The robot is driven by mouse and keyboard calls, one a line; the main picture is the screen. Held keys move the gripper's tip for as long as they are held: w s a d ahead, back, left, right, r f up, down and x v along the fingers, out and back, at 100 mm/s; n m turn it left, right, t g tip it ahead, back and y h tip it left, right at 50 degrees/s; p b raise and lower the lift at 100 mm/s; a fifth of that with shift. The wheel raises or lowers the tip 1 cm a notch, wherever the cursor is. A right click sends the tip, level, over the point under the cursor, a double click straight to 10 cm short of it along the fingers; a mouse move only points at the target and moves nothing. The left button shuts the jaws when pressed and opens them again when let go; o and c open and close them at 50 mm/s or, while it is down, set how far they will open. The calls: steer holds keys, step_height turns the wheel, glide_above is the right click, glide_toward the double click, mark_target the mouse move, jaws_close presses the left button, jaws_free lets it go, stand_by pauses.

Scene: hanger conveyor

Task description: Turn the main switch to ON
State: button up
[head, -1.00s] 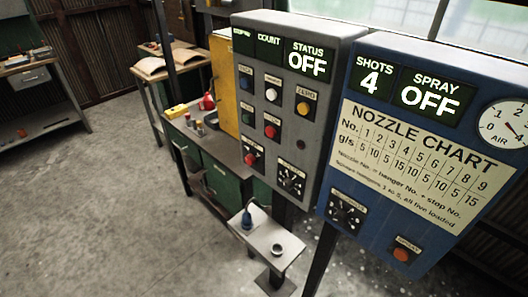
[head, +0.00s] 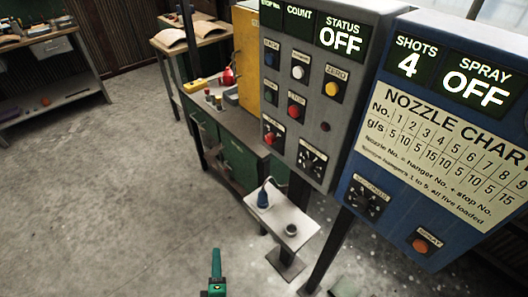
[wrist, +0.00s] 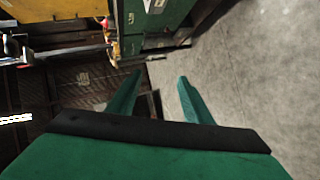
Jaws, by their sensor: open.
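The grey control panel (head: 345,110) stands right of centre in the head view, and its STATUS display (head: 341,37) reads OFF. A black rotary switch (head: 312,159) sits low on this panel, with a red knob or button (head: 270,138) to its left. Their small labels are too blurred to read, so I cannot tell which is the main switch. My green gripper (head: 215,255) shows at the bottom of the head view, well below and left of the panel. In the wrist view my gripper (wrist: 160,77) is open and empty, its fingers apart, touching nothing.
A blue panel (head: 400,215) at right shows SHOTS 4 and SPRAY OFF. A green workbench (head: 240,160) is behind. The concrete floor at left is clear.

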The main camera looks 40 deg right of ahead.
steer(key=w+d+r+h, duration=0.3)
steer(key=w+d+r, duration=0.1)
steer(key=w, duration=0.2)
steer(key=m+g+h, duration=0.2)
steer(key=g+h, duration=0.7)
glide_toward(268, 140)
steer(key=d, duration=0.2)
steer(key=w+d, duration=0.1)
steer(key=d, duration=0.4)
steer(key=shift+w+d+r, duration=0.15)
steer(key=shift+w+d, duration=0.05)
steer(key=shift+d, duration=0.15)
steer(key=c, duration=1.1)
